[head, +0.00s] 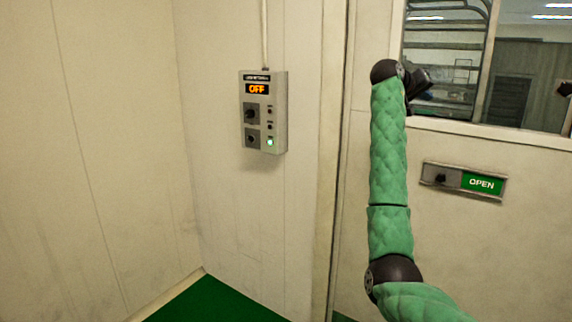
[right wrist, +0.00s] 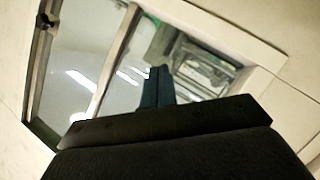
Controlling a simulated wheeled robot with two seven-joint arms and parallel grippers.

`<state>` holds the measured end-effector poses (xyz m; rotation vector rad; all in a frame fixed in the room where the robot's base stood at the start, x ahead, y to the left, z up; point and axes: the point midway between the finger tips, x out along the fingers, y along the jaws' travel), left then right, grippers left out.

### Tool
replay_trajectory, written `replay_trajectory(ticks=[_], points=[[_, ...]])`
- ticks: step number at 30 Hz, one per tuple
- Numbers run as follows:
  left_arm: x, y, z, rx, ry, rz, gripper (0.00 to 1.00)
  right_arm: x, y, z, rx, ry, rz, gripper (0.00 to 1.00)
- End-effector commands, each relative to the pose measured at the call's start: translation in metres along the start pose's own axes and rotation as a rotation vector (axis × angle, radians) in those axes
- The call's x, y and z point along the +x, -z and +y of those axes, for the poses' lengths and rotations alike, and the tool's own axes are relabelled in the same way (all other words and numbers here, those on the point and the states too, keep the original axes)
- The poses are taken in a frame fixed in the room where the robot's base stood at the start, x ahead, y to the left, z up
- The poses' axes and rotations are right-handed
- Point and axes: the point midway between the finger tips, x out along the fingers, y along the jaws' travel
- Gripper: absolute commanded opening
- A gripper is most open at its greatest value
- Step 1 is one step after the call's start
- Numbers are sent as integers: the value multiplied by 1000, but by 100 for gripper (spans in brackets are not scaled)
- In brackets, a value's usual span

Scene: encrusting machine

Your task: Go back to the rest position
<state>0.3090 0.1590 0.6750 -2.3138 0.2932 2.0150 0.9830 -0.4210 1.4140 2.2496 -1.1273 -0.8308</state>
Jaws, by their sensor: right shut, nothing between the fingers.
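My right arm, in a green quilted sleeve, rises in the right half of the head view. Its gripper (head: 424,80) is at the top, in front of the lower left part of the window, and looks small and dark there. In the right wrist view the two fingers (right wrist: 158,72) are together with nothing between them, and the window lies beyond them. My left gripper and left arm are not in view.
A grey control box (head: 280,112) reading OFF, with a green lit button, hangs on the wall left of my arm. A green OPEN sign (head: 482,183) is on the panel right of it. The window (head: 450,60) shows racks. Green floor (head: 215,303) shows below.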

Motion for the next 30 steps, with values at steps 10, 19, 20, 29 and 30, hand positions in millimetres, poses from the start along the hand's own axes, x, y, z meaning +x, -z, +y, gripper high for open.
replay_trajectory(ticks=[10,19,20,29,30], points=[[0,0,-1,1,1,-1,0,-67,-21,-4,275,291,149,0],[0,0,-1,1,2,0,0,-106,-98,-71,323,532,200,0],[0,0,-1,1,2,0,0,-109,-108,-78,322,553,202,0],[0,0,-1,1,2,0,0,-141,-209,-147,271,742,192,0],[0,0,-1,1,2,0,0,-146,-224,-155,261,764,188,0]])
